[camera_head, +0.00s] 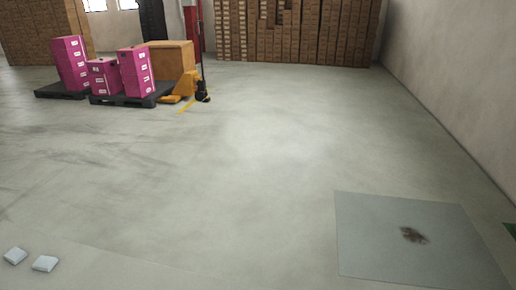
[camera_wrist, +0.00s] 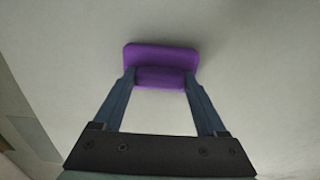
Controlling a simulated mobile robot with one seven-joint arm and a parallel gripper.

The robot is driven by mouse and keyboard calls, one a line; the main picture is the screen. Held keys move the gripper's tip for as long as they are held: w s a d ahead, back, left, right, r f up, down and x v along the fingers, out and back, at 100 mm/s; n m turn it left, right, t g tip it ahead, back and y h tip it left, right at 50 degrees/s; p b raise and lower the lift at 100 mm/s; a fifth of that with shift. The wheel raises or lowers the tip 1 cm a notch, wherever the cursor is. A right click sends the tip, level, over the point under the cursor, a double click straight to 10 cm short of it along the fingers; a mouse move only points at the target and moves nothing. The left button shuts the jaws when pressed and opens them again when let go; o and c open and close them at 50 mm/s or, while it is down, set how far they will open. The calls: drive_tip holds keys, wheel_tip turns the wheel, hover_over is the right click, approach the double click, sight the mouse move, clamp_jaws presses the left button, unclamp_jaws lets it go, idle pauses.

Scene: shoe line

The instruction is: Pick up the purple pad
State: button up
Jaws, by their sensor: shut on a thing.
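The purple pad (camera_wrist: 160,58) shows in the wrist view at the top middle, with a wider far part and a narrower near part. My gripper (camera_wrist: 160,80) has its two dark fingers on either side of the narrower near part and is shut on it. The far part of the pad extends beyond the fingertips. What lies under the pad is a plain pale grey surface, and I cannot tell whether the pad touches it. Neither the pad nor my gripper shows in the head view.
A grey floor plate (camera_head: 370,245) with a dark stain (camera_head: 413,235) lies at the right. Two small pale blocks (camera_head: 45,263) lie at the lower left. Pink boxes (camera_head: 136,70) on black pallets and a yellow pallet jack (camera_head: 184,88) stand at the back left. The middle floor is clear.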

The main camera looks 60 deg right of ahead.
drive_tip(key=shift+c, duration=0.3)
wheel_tip(320, 180, up, 10)
drive_tip(key=p, duration=0.2)
